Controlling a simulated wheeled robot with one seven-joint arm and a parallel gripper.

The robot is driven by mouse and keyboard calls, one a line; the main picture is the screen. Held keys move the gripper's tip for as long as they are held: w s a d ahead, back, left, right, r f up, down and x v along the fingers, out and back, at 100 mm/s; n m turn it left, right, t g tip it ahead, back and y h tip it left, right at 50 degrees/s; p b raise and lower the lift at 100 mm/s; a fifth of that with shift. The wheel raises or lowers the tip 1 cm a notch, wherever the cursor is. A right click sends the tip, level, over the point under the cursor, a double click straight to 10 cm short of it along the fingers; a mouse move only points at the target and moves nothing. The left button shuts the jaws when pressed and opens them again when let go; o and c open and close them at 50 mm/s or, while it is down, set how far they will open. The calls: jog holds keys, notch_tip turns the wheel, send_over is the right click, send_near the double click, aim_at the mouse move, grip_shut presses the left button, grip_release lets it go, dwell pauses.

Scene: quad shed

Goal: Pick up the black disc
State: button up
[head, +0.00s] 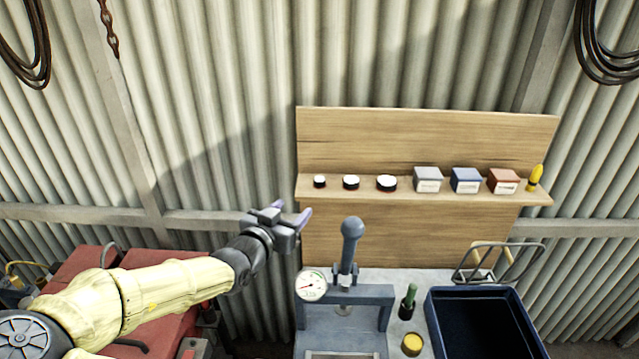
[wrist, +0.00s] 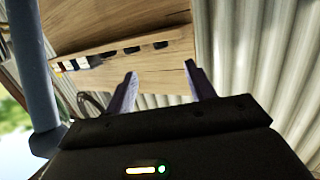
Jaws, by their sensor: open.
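Three short round black pieces with white tops stand in a row on the left part of the wooden shelf (head: 420,190): a small one (head: 319,182), a medium one (head: 351,182) and a larger one (head: 387,183). I cannot tell which is the black disc. In the wrist view they are dark shapes on the shelf, the nearest to its end being the small one (wrist: 161,44). My gripper (head: 290,209) is open and empty, left of the shelf and lower than it. Its two fingers (wrist: 161,69) point toward the wooden board, apart from the discs.
Grey, blue and red-brown boxes (head: 428,179) and a yellow item (head: 535,177) share the shelf. Below stand a press with an upright lever (head: 350,230), a gauge (head: 311,286), a green bottle (head: 408,301), a yellow-topped jar (head: 412,345) and a dark blue bin (head: 437,312).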

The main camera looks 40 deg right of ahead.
send_near(320, 179)
jog(key=d, duration=0.1)
jog(key=w+d+f, duration=0.1)
jog(key=w+d+f+p, duration=0.1)
jog(key=shift+w+d, duration=0.25)
jog(key=shift+d, duration=0.15)
dwell(0.3)
jog(key=shift+w+d+r, duration=0.1)
jog(key=shift+d+r, duration=0.05)
jog(key=shift+d, duration=0.1)
jog(key=p+x, duration=0.1)
jog(key=x, duration=0.1)
jog(key=r+p+x, duration=0.1)
jog(key=x, duration=0.1)
jog(key=shift+d, duration=0.1)
jog(key=shift+w+d+f+p, duration=0.2)
jog(key=shift+d+p, duration=0.05)
jog(key=shift+p, duration=0.05)
jog(key=c, duration=1)
